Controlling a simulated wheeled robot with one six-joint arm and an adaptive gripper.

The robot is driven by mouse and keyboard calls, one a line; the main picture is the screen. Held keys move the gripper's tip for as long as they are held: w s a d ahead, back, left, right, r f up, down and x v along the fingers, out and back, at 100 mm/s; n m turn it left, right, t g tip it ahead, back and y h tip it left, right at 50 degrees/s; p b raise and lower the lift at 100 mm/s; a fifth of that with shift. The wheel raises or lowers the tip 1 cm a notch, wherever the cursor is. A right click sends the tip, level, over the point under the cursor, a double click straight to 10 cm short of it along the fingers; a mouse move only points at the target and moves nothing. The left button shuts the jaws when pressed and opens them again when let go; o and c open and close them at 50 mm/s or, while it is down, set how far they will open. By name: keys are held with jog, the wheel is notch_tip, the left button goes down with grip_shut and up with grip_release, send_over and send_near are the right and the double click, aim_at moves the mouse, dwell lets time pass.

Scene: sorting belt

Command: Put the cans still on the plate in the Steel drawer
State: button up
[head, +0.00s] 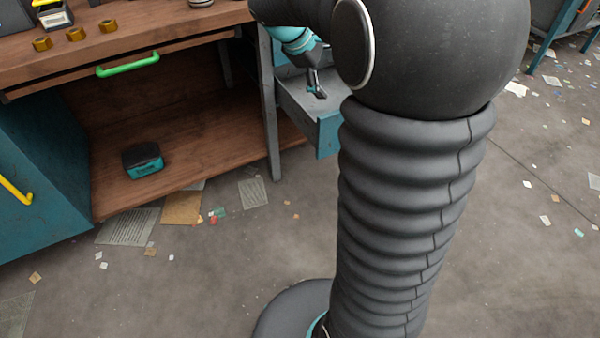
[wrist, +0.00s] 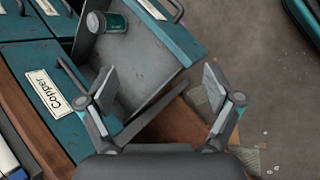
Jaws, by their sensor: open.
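My gripper (wrist: 160,80) is open and empty, with its fingers spread over an open drawer (wrist: 150,62). The drawer's front is teal with a handle and a white label, cut off by the frame so I cannot read it. A teal and dark can (wrist: 115,23) lies on its side in the drawer's upper left corner, apart from my fingers. In the head view my gripper (head: 316,88) is over the open drawer (head: 328,132), partly hidden by my arm. No plate is clearly seen.
A closed drawer labelled Copper (wrist: 70,125) is beside the open one. In the head view, a wooden workbench (head: 190,28) carries several brass pieces (head: 76,34). A dark teal box (head: 143,160) sits on its lower shelf. Papers litter the floor.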

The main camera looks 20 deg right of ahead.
jog(key=s+a+f+m+t+y, duration=0.1)
jog(key=s+a+m+t+y, duration=0.1)
jog(key=s+a, duration=0.6)
jog(key=s+a+f+m+t+y, duration=0.1)
jog(key=s+a+m+y, duration=0.3)
jog(key=s, duration=1.1)
jog(key=a+m+t, duration=0.1)
jog(key=a+m, duration=0.1)
jog(key=a, duration=0.2)
jog(key=shift+a+m+y, duration=0.3)
jog(key=shift+y, duration=0.1)
